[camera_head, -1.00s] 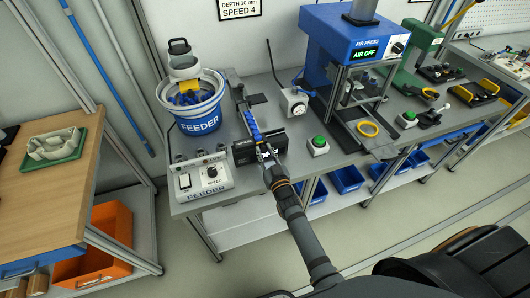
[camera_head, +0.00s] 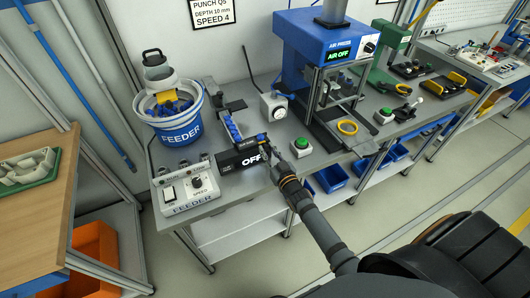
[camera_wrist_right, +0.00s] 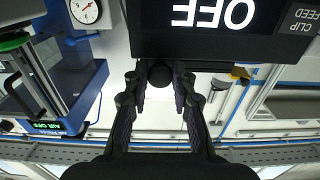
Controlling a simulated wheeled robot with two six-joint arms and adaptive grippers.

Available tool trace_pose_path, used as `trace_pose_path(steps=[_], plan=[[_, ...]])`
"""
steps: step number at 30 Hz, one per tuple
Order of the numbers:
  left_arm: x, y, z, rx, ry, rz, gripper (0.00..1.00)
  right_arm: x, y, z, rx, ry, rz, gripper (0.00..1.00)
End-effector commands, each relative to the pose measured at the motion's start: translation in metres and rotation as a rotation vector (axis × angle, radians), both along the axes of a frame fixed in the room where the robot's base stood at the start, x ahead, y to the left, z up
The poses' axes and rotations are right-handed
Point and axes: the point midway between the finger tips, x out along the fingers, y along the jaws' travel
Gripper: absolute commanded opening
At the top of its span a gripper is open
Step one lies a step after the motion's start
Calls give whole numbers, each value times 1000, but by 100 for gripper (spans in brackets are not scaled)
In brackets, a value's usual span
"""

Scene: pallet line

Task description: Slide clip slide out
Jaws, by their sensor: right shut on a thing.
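The clip feed unit (camera_head: 238,162) is a black box on the bench with OFF in white letters on its front. It also shows in the wrist view (camera_wrist_right: 225,45), where its label reads CLIP FEED. A sloping track (camera_head: 232,128) with blue parts runs along its top. My right gripper (camera_head: 266,152) is at the right end of the unit. In the wrist view my right gripper (camera_wrist_right: 159,88) has its fingers on both sides of a round black knob (camera_wrist_right: 160,74) at the unit's edge and is shut on it. My left gripper is out of view.
The blue feeder bowl (camera_head: 175,112) and its control box (camera_head: 188,188) stand left of the unit. A dial gauge (camera_head: 275,106) stands behind. A green button (camera_head: 301,146) is close right of the gripper. The blue press (camera_head: 322,45) reads AIR OFF.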

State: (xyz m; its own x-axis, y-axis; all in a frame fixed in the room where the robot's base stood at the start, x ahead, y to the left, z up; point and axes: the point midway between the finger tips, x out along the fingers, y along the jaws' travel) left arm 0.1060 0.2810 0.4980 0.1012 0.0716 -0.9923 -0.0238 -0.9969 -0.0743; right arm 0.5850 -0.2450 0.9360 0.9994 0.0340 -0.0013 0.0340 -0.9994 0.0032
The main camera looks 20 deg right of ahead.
Motion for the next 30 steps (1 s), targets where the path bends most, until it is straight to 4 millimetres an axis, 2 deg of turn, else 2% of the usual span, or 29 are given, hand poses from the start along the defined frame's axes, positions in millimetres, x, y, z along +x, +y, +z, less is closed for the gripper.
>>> trace_pose_path(steps=[1, 6, 16, 20, 24, 30], plan=[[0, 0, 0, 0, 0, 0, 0, 0, -1, 0, 0, 0, 0, 28], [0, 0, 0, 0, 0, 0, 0, 0, -1, 0, 0, 0, 0, 48], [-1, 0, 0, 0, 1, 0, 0, -4, -1, 0, 1, 0, 0, 48], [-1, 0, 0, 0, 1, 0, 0, -27, -2, -1, 1, 2, 1, 48], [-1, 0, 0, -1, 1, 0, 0, -63, -3, -2, 0, 4, 1, 48], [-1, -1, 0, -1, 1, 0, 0, -104, -5, 0, 0, 2, 0, 48]])
